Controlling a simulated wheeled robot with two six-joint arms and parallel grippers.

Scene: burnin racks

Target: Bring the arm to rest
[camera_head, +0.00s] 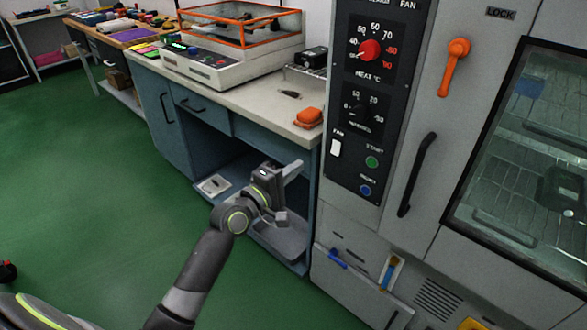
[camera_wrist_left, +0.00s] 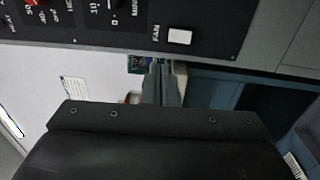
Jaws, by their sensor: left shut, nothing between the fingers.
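My left gripper (camera_head: 287,192) is raised in front of the open lower compartment of the blue cabinet, to the left of the grey oven's control panel. In the left wrist view its fingers (camera_wrist_left: 161,82) are together with nothing between them. The arm reaches in from the bottom left of the head view, bent at the wrist. My right gripper does not show in either view.
The oven (camera_head: 397,150) has a red dial (camera_head: 369,50), an orange lock lever (camera_head: 454,66) and a dark door handle (camera_head: 417,175). The worktop (camera_head: 262,118) carries an instrument with an orange-framed clear cover (camera_head: 240,30) and an orange object (camera_head: 309,117).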

